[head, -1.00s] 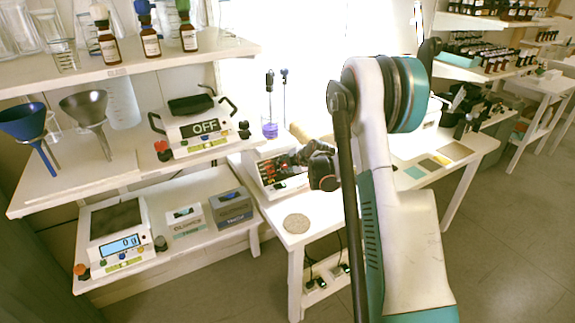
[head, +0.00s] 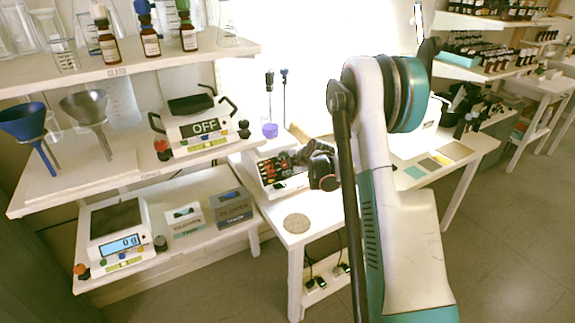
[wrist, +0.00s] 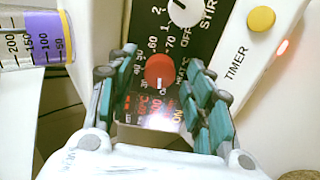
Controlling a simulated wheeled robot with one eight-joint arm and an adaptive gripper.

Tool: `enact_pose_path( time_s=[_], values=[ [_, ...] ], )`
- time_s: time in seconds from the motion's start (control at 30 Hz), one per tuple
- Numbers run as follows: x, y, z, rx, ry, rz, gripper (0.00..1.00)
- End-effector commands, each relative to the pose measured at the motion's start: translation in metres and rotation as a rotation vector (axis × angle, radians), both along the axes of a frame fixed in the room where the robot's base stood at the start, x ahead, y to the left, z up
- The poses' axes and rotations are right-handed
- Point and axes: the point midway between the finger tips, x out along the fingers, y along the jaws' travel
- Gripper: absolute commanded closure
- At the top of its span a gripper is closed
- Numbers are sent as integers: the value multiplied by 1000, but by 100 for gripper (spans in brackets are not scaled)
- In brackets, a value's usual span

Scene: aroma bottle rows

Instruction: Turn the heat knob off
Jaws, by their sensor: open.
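The heat knob (wrist: 159,70) is a round red knob on a black control panel (wrist: 140,30) with printed numbers around it. In the wrist view it sits between the teal-padded fingers of my gripper (wrist: 163,60), which are open, one on each side. I cannot tell whether they touch it. A white stir knob (wrist: 185,11) is above it, and a yellow timer button (wrist: 261,18) is to the right. Red lit digits show below the heat knob, partly blurred. In the head view, my gripper (head: 298,158) is at the panel of the white hot-plate device (head: 254,156) and covers part of it.
A beaker with purple liquid (head: 270,130) stands behind the device; a graduated vessel with a purple band (wrist: 55,40) shows beside it in the wrist view. A round cork mat (head: 297,223) lies on the table in front. Shelves with scales and bottles stand on the left.

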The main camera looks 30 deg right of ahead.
Motion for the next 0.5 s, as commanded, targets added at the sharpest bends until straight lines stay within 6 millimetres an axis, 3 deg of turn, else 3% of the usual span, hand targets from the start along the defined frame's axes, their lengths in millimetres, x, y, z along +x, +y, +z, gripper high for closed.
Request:
enact_pose_path(
  time_s=[0.23,0.5],
  values=[
    [-9,-1,8,1,-1,-1,53],
    [-46,-3,38,1,0,-2,53]
  ],
)
